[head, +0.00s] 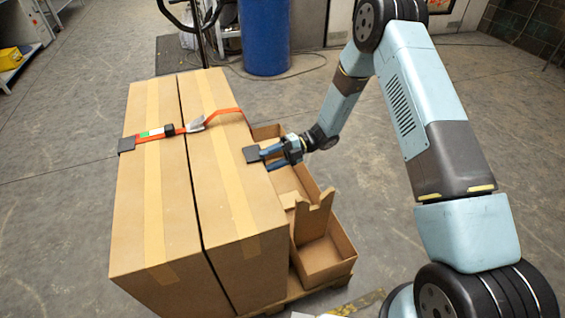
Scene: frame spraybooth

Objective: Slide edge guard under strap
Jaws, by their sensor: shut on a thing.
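An orange strap (222,113) runs across the tops of two tall cardboard boxes (225,185) and over the right box's far right edge. A metal buckle (196,124) sits on it near the gap between the boxes. A dark edge guard (126,145) sits at the strap's left end on the left box's edge. My gripper (262,153) is shut on a second dark edge guard (252,155). This guard is at the right box's top right edge, nearer to the camera than the strap and apart from it. Whether it touches the box cannot be told.
Open cardboard trays (327,262) with an upright notched piece stand right of the boxes, on a wooden pallet (298,296). A blue barrel (267,38) stands behind. The floor to the left is clear.

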